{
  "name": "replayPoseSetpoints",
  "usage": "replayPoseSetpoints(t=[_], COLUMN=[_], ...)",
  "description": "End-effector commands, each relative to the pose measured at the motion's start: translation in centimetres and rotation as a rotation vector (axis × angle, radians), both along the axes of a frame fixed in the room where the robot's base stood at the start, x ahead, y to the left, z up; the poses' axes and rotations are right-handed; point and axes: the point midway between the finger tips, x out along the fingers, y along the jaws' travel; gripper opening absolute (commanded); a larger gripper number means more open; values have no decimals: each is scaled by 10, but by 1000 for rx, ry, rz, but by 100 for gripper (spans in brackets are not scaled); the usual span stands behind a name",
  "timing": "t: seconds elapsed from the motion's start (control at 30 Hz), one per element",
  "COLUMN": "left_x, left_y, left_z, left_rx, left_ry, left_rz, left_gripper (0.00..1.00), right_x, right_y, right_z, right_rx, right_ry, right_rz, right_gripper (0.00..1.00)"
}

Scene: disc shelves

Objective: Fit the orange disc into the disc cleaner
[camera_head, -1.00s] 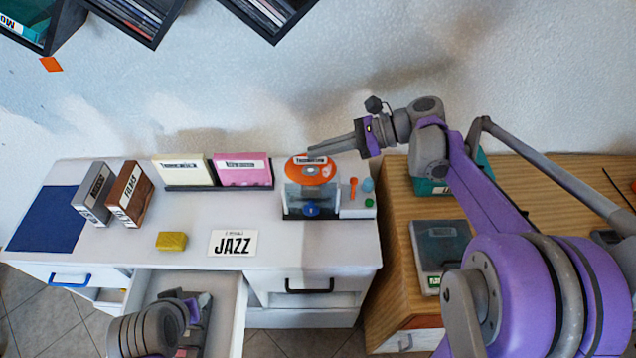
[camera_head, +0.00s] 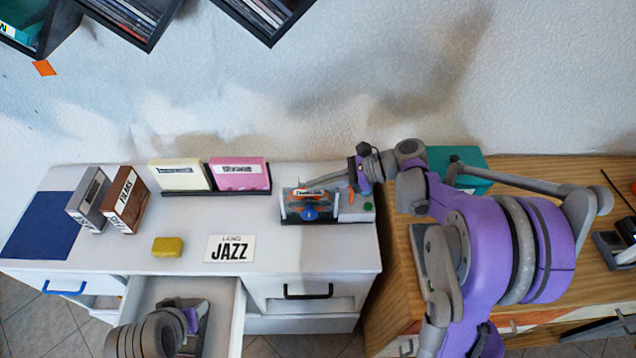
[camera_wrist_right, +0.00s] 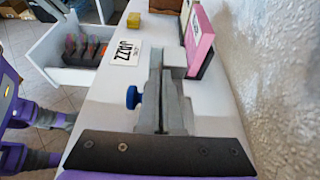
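The orange disc (camera_head: 300,194) stands upright in the disc cleaner (camera_head: 289,214), sunk low so that only its upper part with a white label strip shows. The cleaner is a small grey unit with a blue knob (camera_head: 310,213); the knob also shows in the right wrist view (camera_wrist_right: 132,97). My right gripper (camera_head: 312,185) reaches in from the right, its narrow fingers close together at the disc's top edge. In the right wrist view the disc itself is hidden. My left gripper (camera_head: 190,318) is low over the open drawer, its fingers unclear.
Pink (camera_head: 238,173) and cream (camera_head: 178,174) cases stand behind, left of the cleaner. A JAZZ card (camera_head: 230,248) and yellow block (camera_head: 168,246) lie in front. Brown (camera_head: 128,200) and grey boxes stand at left. The drawer (camera_head: 236,316) is open. A wooden cabinet is at right.

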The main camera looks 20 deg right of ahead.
Motion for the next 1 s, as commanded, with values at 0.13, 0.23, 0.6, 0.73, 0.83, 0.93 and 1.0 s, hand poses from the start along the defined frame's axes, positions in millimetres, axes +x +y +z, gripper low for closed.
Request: replayPoseSetpoints(t=[0.13, 0.23, 0.6, 0.73, 0.83, 0.93, 1.0], left_x=[-1, -1, 0, 0, -1, -2, -2], left_y=[0, 0, 0, 0, 0, 0, 0], left_z=[-4, -3, -1, -1, -3, -5, -7], left_rx=[0, 0, 0, 0, 0, 0, 0], left_ry=[2, 2, 0, 1, 2, 3, 4], left_rz=[0, 0, 0, 0, 0, 0, 0], left_gripper=[50, 50, 50, 50, 50, 50, 50], right_x=[0, 0, 0, -2, -7, -13, -17], right_y=[0, 0, 0, -10, -27, -48, -62], right_z=[-3, -3, 0, 4, 11, 19, 25], right_rx=[0, 0, 0, -1, -1, -1, -1], right_ry=[0, 0, 0, 0, 1, 1, 1], right_rz=[0, 0, 0, -3, -6, -6, -6], right_gripper=[6, 24, 32, 32, 32, 32, 32])
